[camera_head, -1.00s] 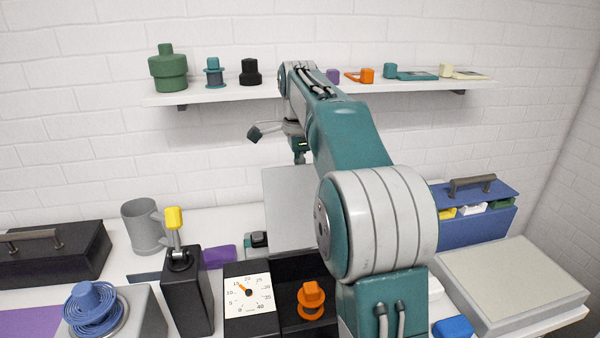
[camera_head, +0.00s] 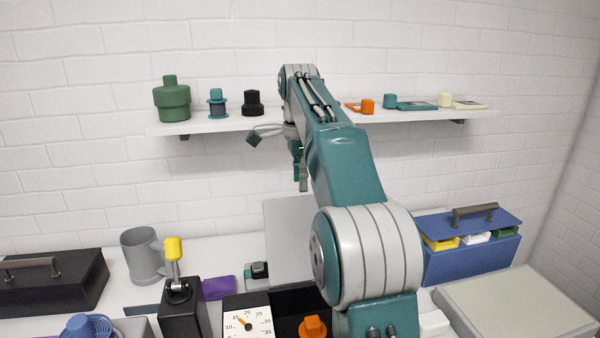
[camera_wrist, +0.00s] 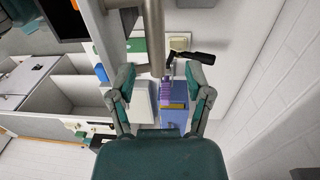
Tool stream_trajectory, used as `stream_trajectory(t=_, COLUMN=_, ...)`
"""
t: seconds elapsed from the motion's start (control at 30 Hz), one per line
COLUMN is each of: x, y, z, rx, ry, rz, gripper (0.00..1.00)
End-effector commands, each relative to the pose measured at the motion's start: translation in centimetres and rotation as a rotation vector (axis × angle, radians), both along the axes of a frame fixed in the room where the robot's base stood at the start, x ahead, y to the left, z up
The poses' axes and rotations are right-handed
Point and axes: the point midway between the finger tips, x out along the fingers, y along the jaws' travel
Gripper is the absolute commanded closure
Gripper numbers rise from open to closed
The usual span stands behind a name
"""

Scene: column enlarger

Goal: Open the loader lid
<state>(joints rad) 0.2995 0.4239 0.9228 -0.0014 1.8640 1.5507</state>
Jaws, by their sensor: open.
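No part is clearly marked as the loader lid. A blue box (camera_head: 462,258) at the right has a blue top (camera_head: 440,225) with a grey bar handle (camera_head: 475,214); yellow, white and green pieces show under its front edge. A black box (camera_head: 50,288) at the far left also has a bar handle (camera_head: 30,263). My gripper (camera_head: 302,184) hangs in the air below the shelf, left of the blue box and clear of it. In the wrist view my gripper (camera_wrist: 158,76) has its fingers apart and nothing visibly held; a blue and purple form (camera_wrist: 172,92) shows beyond them.
A shelf (camera_head: 215,124) with small parts runs along the wall behind. A grey upright panel (camera_head: 288,228) stands behind my arm. A grey mug (camera_head: 142,257), a yellow-topped lever (camera_head: 174,250) and a dial (camera_head: 248,326) stand on the table. A grey bar (camera_wrist: 154,35) crosses the wrist view.

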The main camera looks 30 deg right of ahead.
Motion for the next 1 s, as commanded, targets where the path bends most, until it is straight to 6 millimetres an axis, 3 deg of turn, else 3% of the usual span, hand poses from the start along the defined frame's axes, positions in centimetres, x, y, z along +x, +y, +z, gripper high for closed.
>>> stream_trajectory(t=0.27, x=0.2, y=0.0, z=1.8, rx=0.0, ry=0.0, rz=0.0, gripper=0.35)
stream_trajectory(t=1.0, x=0.1, y=0.0, z=1.9, rx=0.0, ry=0.0, rz=0.0, gripper=0.35)
